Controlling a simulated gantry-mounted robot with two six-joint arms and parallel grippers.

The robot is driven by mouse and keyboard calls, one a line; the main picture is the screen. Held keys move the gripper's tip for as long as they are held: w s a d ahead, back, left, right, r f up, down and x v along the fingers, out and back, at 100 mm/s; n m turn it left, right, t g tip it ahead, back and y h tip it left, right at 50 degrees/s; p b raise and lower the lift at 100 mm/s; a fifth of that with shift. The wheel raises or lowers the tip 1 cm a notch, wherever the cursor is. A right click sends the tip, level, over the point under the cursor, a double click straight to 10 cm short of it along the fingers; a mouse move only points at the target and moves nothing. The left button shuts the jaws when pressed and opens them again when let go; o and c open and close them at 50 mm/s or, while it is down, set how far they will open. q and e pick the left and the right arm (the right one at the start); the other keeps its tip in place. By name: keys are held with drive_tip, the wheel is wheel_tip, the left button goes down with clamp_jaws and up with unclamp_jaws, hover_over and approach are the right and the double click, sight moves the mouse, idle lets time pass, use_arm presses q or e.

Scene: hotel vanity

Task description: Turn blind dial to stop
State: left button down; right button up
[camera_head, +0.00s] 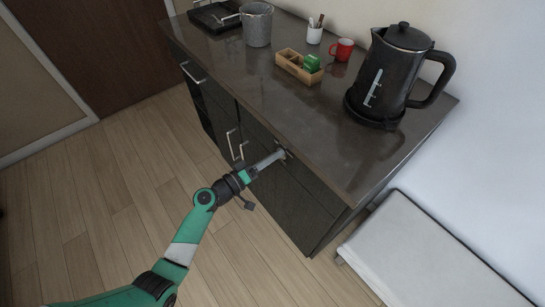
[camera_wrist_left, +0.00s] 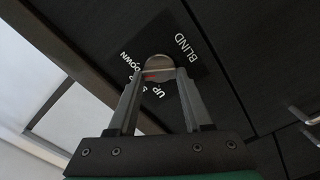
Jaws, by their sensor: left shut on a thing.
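The blind dial (camera_wrist_left: 158,66) is a small round metallic knob with a red mark, on a black panel on the dark cabinet front. The panel (camera_wrist_left: 192,62) carries white lettering that reads BLIND, UP and DOWN, with another word partly hidden by my finger. My left gripper (camera_wrist_left: 160,76) is shut on the dial, with one finger on each side of it. In the head view my left gripper (camera_head: 280,155) reaches the cabinet front just under the countertop edge, and the dial is mostly hidden there. My right gripper is not in view.
The dark countertop (camera_head: 270,100) holds a black kettle (camera_head: 396,72), a red mug (camera_head: 342,49), a wooden box (camera_head: 292,66), a white cup (camera_head: 314,34) and a grey bucket (camera_head: 257,25). A white bench (camera_head: 420,250) stands at right. The wooden floor is clear.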

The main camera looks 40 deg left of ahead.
use_arm(q)
drive_tip(key=n, duration=0.6)
drive_tip(key=shift+f, duration=0.15)
drive_tip(key=shift+n, duration=0.3)
drive_tip(key=shift+c, duration=1.6)
unclamp_jaws()
drive_tip(key=shift+s, duration=0.1)
drive_tip(key=s+a+p, duration=0.1)
drive_tip(key=s+p, duration=0.1)
drive_tip(key=s, duration=0.9)
drive_tip(key=shift+s, duration=0.2)
drive_tip(key=shift+a, duration=0.1)
